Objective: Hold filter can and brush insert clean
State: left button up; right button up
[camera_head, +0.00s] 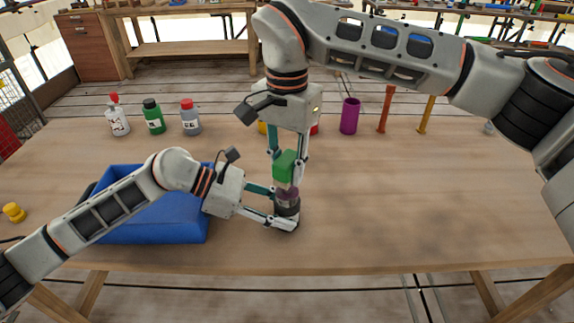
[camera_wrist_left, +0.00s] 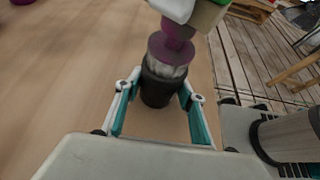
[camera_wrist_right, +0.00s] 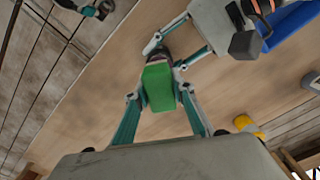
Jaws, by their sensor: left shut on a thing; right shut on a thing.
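The dark filter can (camera_head: 287,209) stands upright on the table. My left gripper (camera_wrist_left: 160,92) is shut around its side, a finger on each side. The brush has a green handle (camera_head: 284,163) and a purple collar (camera_wrist_left: 170,48). My right gripper (camera_wrist_right: 160,94) is shut on the green handle from above. The brush is directly over the can; a pale band shows between the purple collar and the can's dark wall in the left wrist view. How deep the brush sits in the can is hidden.
A blue bin (camera_head: 165,218) stands left, partly behind my left arm. Several bottles, including a green one (camera_head: 153,116), stand at the back left. A purple cup (camera_head: 349,116) and an orange post (camera_head: 386,108) stand behind. A yellow piece (camera_head: 14,212) lies far left. The table's right is clear.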

jog(key=shift+w, duration=0.15)
jog(key=shift+w, duration=0.4)
jog(key=shift+s, duration=1.1)
jog(key=shift+w+f, duration=0.1)
jog(key=shift+w, duration=1)
jog(key=shift+s, duration=1.05)
jog(key=shift+w, duration=1.05)
jog(key=shift+s, duration=1.15)
jog(key=shift+w, duration=0.15)
